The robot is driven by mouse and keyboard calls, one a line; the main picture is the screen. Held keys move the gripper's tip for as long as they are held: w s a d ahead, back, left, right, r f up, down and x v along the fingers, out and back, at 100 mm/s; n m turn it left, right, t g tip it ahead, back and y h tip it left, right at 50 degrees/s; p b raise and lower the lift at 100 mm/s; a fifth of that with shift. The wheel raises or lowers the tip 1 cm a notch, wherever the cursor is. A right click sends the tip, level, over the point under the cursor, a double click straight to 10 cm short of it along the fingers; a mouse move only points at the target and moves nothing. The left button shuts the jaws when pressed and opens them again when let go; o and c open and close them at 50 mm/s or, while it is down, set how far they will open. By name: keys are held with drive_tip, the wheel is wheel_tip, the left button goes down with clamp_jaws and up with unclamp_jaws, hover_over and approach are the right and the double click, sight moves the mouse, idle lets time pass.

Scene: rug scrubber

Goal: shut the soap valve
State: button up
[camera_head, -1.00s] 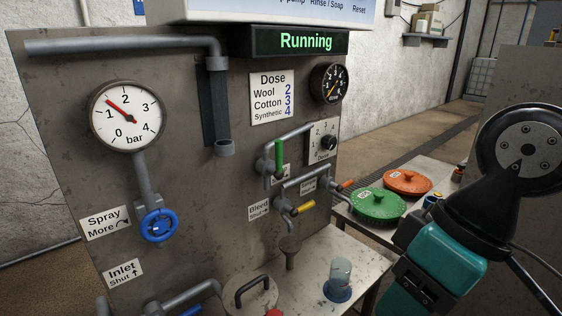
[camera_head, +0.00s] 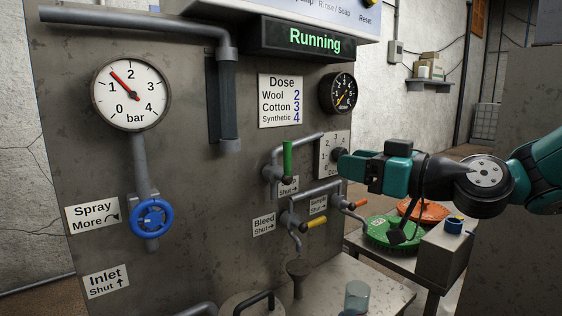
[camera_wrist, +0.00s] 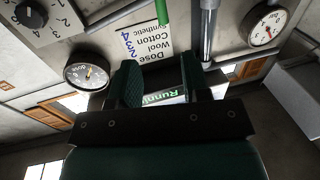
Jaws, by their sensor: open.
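A green lever (camera_head: 288,158) stands upright on a grey pipe valve on the panel. The label below it (camera_head: 288,186) reads "Shut" with an arrow to the right; its upper word is covered, so I cannot read which valve it names. My gripper (camera_head: 345,164) is to the right of the green lever, in front of the dose dial, pointing left and apart from the lever. In the wrist view, which is upside down, my gripper's jaws (camera_wrist: 160,82) are open and empty, and the green lever (camera_wrist: 162,11) shows at the top edge.
Yellow bleed lever (camera_head: 316,222) and orange sample lever (camera_head: 355,204) sit below the green one. The dose dial (camera_head: 328,156) is partly behind my gripper. A funnel (camera_head: 298,270) and a clear cup (camera_head: 357,296) stand below.

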sight(286, 173)
drive_tip(key=p+x, duration=0.5)
drive_tip(key=x, duration=1)
drive_tip(key=shift+a+r, duration=0.15)
drive_tip(key=shift+a, duration=0.05)
drive_tip(key=shift+w+a, duration=0.5)
drive_tip(key=shift+w, duration=0.05)
drive_tip(key=shift+c, duration=0.3)
clamp_jaws()
